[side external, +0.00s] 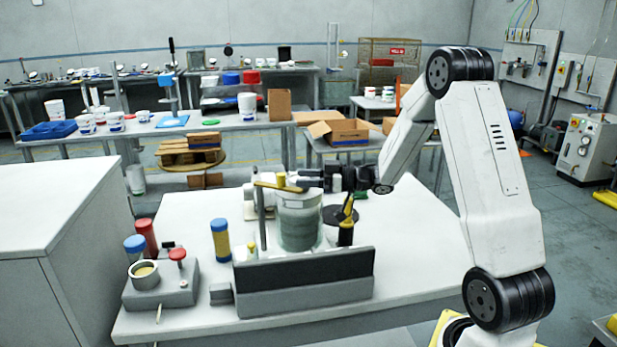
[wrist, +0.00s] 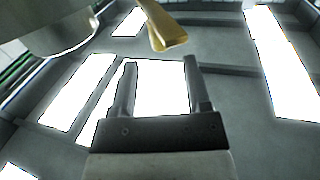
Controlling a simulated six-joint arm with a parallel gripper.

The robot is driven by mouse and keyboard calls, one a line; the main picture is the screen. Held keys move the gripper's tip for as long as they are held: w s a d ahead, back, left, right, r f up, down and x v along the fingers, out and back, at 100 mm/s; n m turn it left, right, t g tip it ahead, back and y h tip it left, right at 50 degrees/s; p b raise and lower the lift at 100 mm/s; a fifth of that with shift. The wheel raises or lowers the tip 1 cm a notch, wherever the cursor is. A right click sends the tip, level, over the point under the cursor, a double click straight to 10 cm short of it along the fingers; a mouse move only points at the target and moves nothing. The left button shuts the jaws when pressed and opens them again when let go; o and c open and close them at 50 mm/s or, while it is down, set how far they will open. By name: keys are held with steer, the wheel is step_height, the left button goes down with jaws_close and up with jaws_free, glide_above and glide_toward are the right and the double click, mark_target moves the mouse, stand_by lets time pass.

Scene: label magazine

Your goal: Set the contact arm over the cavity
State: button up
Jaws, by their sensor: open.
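The contact arm, a yellow bar (side external: 268,185), sits on top of a thin grey post (side external: 262,222) and reaches right, towards the top of a grey-green cylinder (side external: 298,225). I take this cylinder to hold the cavity; its opening is not visible. My gripper (side external: 303,180) is at the bar's right end, near the cylinder's top. In the wrist view my gripper (wrist: 158,68) is open with nothing between its fingers. The yellow bar (wrist: 163,30) shows just beyond the fingertips, apart from them in the picture. A grey round body (wrist: 50,25) fills the upper left corner.
A dark low panel (side external: 305,285) stands in front of the cylinder. A yellow-and-black tool (side external: 346,220) stands to its right. A yellow jar with blue lid (side external: 220,240) and a grey block with a round cup (side external: 145,275) are at left. The table's right side is clear.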

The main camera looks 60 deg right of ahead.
jaws_close()
steer(key=s+a+n+t+h, duration=0.1)
steer(key=s+a+n+h, duration=0.3)
steer(key=s+n, duration=0.5)
steer(key=a+n, duration=0.1)
steer(key=n, duration=0.5)
steer(key=shift+s+a+t, duration=0.15)
steer(key=shift+s+t, duration=0.2)
steer(key=shift+t, duration=0.05)
